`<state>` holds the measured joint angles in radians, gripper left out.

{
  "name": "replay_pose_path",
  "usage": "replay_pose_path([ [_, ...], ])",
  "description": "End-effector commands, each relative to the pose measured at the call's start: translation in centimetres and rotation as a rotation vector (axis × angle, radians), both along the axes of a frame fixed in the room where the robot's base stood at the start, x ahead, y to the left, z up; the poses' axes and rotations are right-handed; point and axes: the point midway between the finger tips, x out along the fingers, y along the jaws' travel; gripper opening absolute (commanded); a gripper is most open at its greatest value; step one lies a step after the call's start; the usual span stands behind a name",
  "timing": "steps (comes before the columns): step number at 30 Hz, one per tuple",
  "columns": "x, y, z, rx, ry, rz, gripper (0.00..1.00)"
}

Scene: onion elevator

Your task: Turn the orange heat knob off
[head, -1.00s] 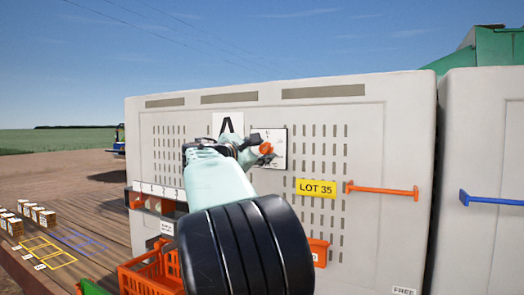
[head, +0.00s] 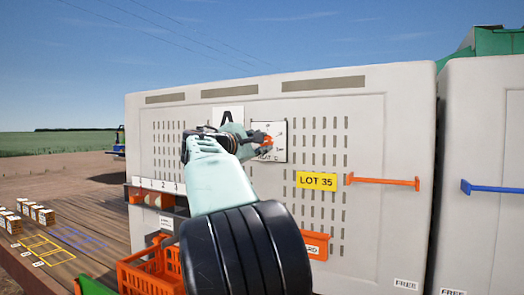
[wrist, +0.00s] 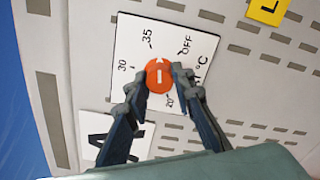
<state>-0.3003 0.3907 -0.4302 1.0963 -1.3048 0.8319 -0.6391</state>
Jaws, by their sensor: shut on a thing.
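The orange heat knob (wrist: 159,75) sits on a white dial plate (wrist: 187,42) marked 30, 35, OFF and 20. Its white pointer mark points up in the wrist view, between 35 and OFF. My gripper (wrist: 158,82) is shut on the knob, with one dark finger on either side of it. In the head view my gripper (head: 250,138) reaches the plate (head: 278,153) on the pale wall of the box, and an orange bit of the knob (head: 267,140) shows at the fingertips.
A yellow LOT 35 sign (head: 317,181) and an orange bar handle (head: 382,181) are on the box to the right. A blue handle (head: 490,190) is on the neighbouring box. An orange crate (head: 152,272) stands low at the left.

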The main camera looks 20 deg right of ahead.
Motion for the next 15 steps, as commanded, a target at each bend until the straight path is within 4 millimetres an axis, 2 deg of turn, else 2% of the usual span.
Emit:
replay_pose_path([
  [1,-0.04,-0.07,-0.41,0.027,-0.038,-0.002,0.0],
  [15,-0.02,-0.05,-0.21,0.291,-0.376,-0.001,0.0],
])
